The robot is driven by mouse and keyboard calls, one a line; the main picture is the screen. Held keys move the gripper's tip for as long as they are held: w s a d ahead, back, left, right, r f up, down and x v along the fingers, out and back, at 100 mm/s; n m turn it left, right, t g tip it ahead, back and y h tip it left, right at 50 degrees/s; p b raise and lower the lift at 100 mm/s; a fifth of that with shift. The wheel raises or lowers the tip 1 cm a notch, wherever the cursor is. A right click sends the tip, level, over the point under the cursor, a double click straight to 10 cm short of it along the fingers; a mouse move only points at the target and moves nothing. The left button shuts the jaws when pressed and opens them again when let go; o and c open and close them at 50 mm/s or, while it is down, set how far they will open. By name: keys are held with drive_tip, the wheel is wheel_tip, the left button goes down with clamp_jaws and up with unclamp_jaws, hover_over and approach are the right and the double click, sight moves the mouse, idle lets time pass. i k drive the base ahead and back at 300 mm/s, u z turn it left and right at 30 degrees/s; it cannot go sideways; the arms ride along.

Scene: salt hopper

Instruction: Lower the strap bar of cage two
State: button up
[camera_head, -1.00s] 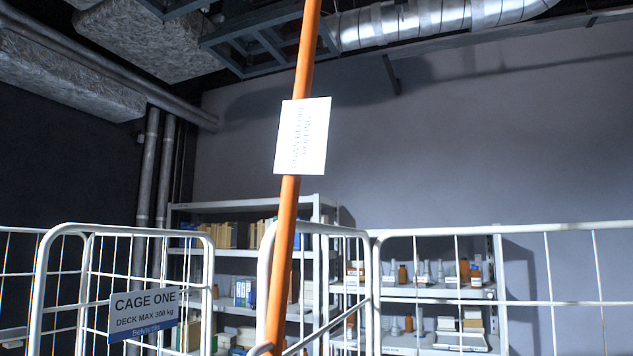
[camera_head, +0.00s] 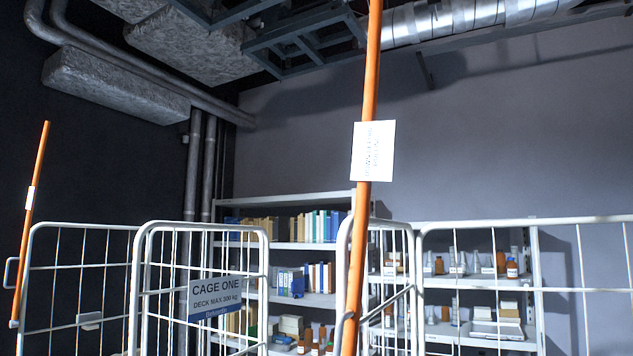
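An orange bar (camera_head: 368,90) stands nearly upright in the head view, right of centre, and runs out of the top of the picture. A white tag (camera_head: 373,151) with blurred print hangs on it. The bar's lower end is by a white cage frame; no cage two sign shows, so I cannot tell which cage it belongs to. A second orange bar (camera_head: 33,200) stands tilted at the far left with a small white tag. My gripper is not in view.
White wire cage panels (camera_head: 530,289) stretch across the lower part of the view. Shelves (camera_head: 290,197) with books, boxes and bottles stand behind them against the grey wall. Pipes and a silver duct (camera_head: 460,18) run overhead.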

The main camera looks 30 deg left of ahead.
sight(373, 149)
drive_tip(key=u, duration=2.6)
drive_tip(key=k, duration=1)
drive_tip(key=z, duration=0.95)
drive_tip(key=i, duration=1)
drive_tip(key=k, duration=0.5)
drive_tip(key=u, duration=0.4)
drive_tip(key=i, duration=0.35)
drive_tip(key=z, duration=0.3)
